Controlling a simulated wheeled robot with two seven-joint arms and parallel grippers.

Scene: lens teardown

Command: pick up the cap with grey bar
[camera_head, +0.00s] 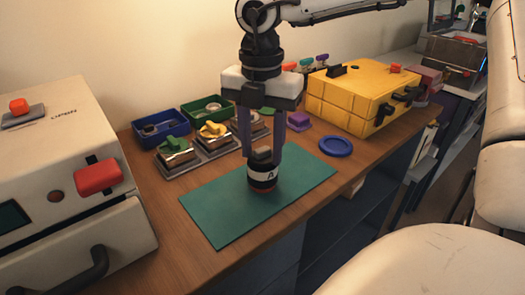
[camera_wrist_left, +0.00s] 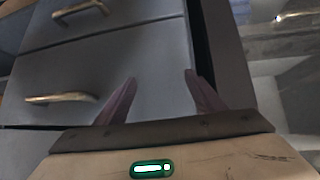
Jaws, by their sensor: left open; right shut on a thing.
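A black lens barrel (camera_head: 263,178) with a white band marked "A" stands upright on the green mat (camera_head: 215,215). The cap with grey bar (camera_head: 262,155) is at its top, and I see no clear gap between the two. My right gripper (camera_head: 263,152) comes down from above, its purple fingers on either side of the cap, shut on it; the fingers hide the cap's sides. My left gripper (camera_wrist_left: 160,80) is open and empty in the left wrist view, in front of grey drawers (camera_wrist_left: 110,60).
Blue (camera_head: 160,128) and green (camera_head: 207,107) bins and metal stands with coloured parts (camera_head: 172,157) are behind the mat. A yellow case (camera_head: 350,95) and a blue ring (camera_head: 336,146) are to the right. A cream machine (camera_head: 70,180) fills the left. The mat's right part is clear.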

